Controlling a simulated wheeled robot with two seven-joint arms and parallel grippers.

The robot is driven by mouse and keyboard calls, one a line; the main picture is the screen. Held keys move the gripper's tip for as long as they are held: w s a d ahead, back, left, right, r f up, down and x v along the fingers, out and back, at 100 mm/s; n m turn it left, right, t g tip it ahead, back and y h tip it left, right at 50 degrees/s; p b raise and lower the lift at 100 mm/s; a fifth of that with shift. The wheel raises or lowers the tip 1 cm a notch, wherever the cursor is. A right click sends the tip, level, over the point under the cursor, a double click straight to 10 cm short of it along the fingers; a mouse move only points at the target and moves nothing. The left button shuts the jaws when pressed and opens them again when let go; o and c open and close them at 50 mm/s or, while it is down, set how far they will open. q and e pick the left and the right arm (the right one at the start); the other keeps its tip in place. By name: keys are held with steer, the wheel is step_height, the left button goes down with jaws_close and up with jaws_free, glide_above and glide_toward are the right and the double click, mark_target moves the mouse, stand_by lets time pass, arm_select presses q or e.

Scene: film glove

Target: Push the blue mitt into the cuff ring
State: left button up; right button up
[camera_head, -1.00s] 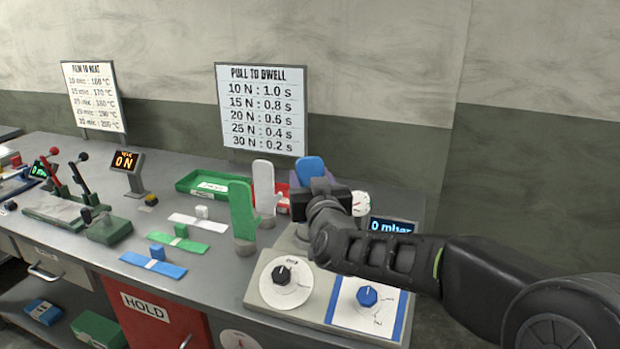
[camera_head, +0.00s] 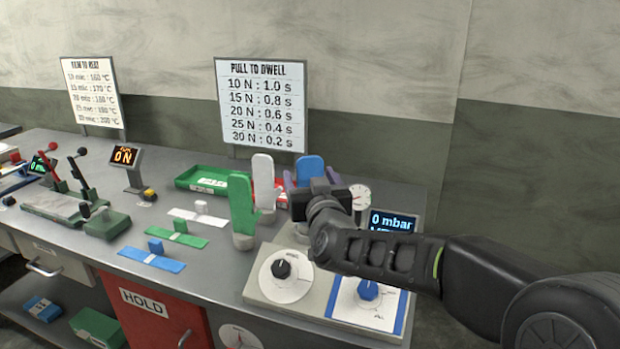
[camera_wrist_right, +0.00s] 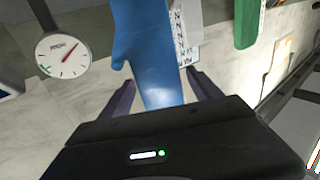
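The blue mitt (camera_head: 310,167) stands upright at the back right of the bench, its lower part hidden behind my right gripper. My right gripper (camera_head: 308,184) has its dark purple fingers apart, one on each side of the mitt. In the right wrist view the mitt (camera_wrist_right: 150,55) lies between the two fingers (camera_wrist_right: 162,92), with narrow gaps seeming to show beside it. I cannot make out the cuff ring; the mitt's base is hidden by the gripper. My left gripper is not in view.
A green mitt (camera_head: 241,205) and a white mitt (camera_head: 263,185) stand just left. A round gauge (camera_head: 361,193) and a "0 mbar" display (camera_head: 392,223) are close on the right. A control box with black and blue knobs (camera_head: 368,290) lies in front.

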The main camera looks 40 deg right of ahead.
steer(key=shift+o, duration=0.3)
steer(key=v, duration=0.7)
steer(key=shift+s+a+b, duration=0.2)
steer(key=shift+s+b, duration=0.1)
steer(key=shift+b, duration=0.1)
stand_by(0.6)
